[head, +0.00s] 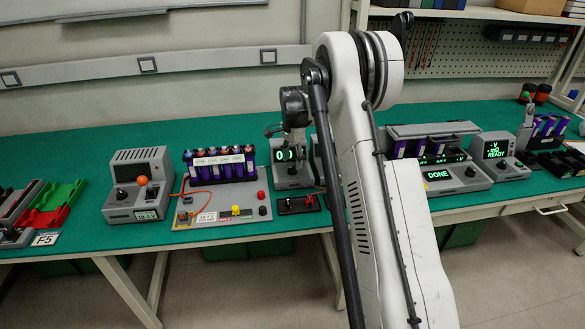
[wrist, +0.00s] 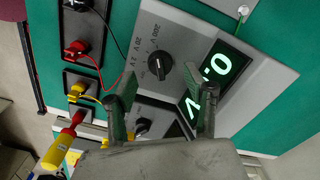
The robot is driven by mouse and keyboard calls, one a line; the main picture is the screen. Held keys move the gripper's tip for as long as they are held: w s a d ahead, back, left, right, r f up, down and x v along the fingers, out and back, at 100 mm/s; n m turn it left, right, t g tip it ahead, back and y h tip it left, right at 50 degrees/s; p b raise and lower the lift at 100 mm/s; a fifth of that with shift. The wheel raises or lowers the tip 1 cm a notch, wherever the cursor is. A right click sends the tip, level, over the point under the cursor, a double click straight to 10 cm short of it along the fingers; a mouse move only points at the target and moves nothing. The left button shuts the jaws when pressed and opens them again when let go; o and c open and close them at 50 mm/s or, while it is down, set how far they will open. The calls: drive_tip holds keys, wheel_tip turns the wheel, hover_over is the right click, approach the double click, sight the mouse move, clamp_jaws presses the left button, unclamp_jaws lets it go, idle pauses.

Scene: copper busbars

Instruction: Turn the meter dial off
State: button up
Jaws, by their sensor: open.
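The grey meter (head: 292,180) stands mid-bench in the head view, partly hidden by my arm, with lit green digits. In the wrist view its grey face (wrist: 190,40) carries a black dial (wrist: 160,66) with printed range marks around it. The lit display (wrist: 218,68) reads a zero and a point, partly covered by a fingertip. My gripper (wrist: 164,95) is open, with its two fingers apart over the lower part of the meter. The dial is beyond the fingertips, not between them.
Red (wrist: 76,50) and yellow (wrist: 78,92) plugs with leads sit left of the meter in the wrist view. A yellow-and-red handled probe (wrist: 58,150) lies lower left. A battery rack (head: 220,165) stands left of the meter. Green bench (head: 80,150) is clear behind the devices.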

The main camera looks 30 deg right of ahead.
sight(293, 166)
drive_tip(key=shift+f, duration=1.75)
drive_tip(key=shift+c, duration=0.5)
drive_tip(key=c, duration=1)
drive_tip(key=shift+n+b, duration=0.3)
drive_tip(key=shift+n, duration=0.1)
drive_tip(key=n+b, duration=0.2)
drive_tip(key=n, duration=0.2)
drive_tip(key=shift+f+n, duration=0.1)
drive_tip(key=shift+n, duration=0.2)
drive_tip(key=n+b, duration=0.2)
drive_tip(key=n, duration=0.4)
drive_tip(key=n+b, duration=0.1)
drive_tip(key=n, duration=0.5)
drive_tip(key=shift+n+b, duration=0.3)
drive_tip(key=shift+n, duration=0.1)
drive_tip(key=n, duration=0.5)
drive_tip(key=shift+n+b, duration=0.3)
drive_tip(key=shift+b, duration=0.05)
